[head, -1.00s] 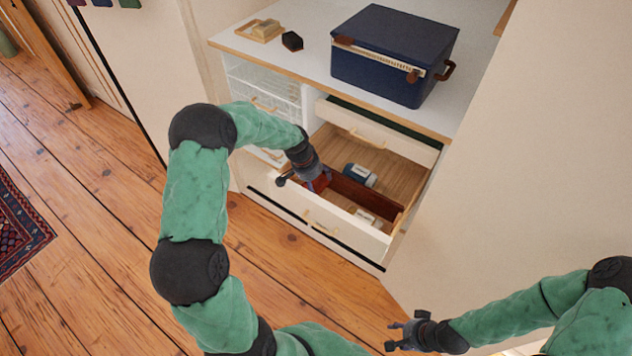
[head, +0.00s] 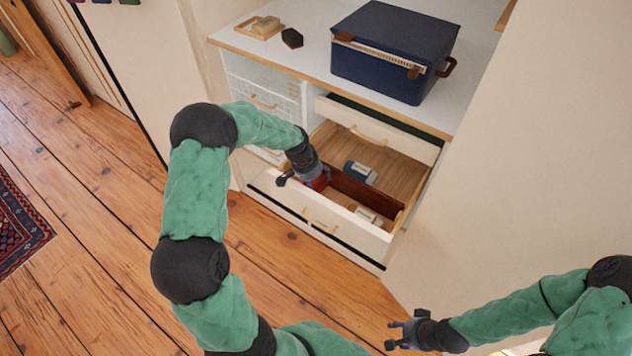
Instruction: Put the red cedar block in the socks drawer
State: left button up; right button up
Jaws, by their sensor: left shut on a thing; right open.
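The lower drawer (head: 322,222) is pulled open, with a red-brown divider (head: 372,191) across it. My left gripper (head: 308,180) reaches down into its left end, by the divider. It is shut on the red cedar block (head: 321,182), of which only a small dark red part shows; the fingers hide most of it. I cannot tell whether the block touches the drawer floor. A blue-grey and white bundle (head: 360,173) lies behind the divider, and a pale item (head: 368,215) lies in front of it. My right gripper (head: 398,330) is open and empty, low over the floor.
A shallower drawer (head: 375,132) above is slightly open. White wire baskets (head: 262,92) stand to its left. The counter (head: 300,62) holds a navy case (head: 395,52), a dark hexagonal object (head: 292,38) and a small wooden tray (head: 250,31). A pale wall (head: 530,160) stands at right.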

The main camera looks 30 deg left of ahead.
pick_arm(q)
jog(key=o, duration=1.2)
jog(key=v, duration=1.2)
